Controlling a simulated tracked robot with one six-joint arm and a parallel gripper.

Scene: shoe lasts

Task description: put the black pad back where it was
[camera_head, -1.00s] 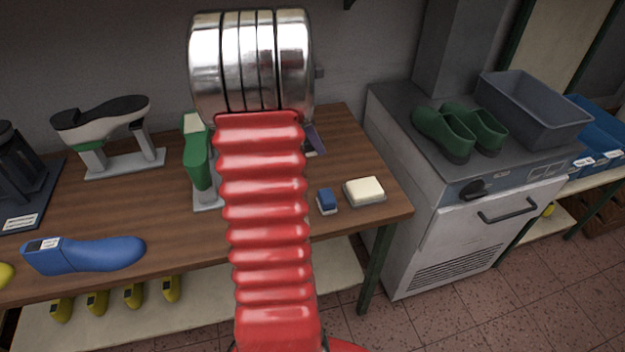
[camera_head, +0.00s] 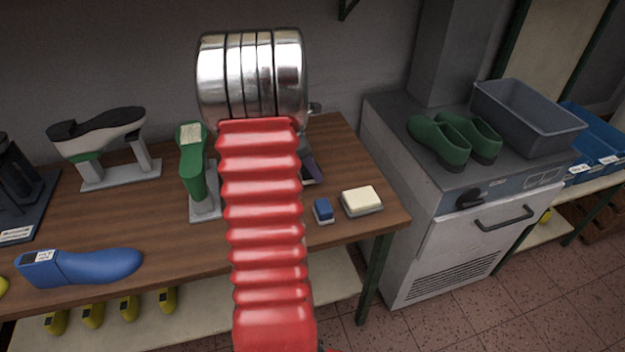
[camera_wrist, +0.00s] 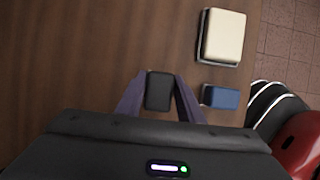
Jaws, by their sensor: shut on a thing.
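The black pad (camera_wrist: 160,90) is a small dark block in the wrist view, between the two purple fingers of my gripper (camera_wrist: 159,95). The fingers are shut on its sides. In the head view my gripper (camera_head: 311,172) shows only in part at the right edge of my red arm, low over the right part of the wooden bench (camera_head: 350,150). I cannot make out the pad there, and I cannot tell whether it touches the bench top.
A blue block (camera_head: 323,211) and a cream block on a grey base (camera_head: 361,201) lie close to my gripper, near the bench's right end. A green last on a stand (camera_head: 192,170) is left of my arm. Bare wood lies behind the blocks.

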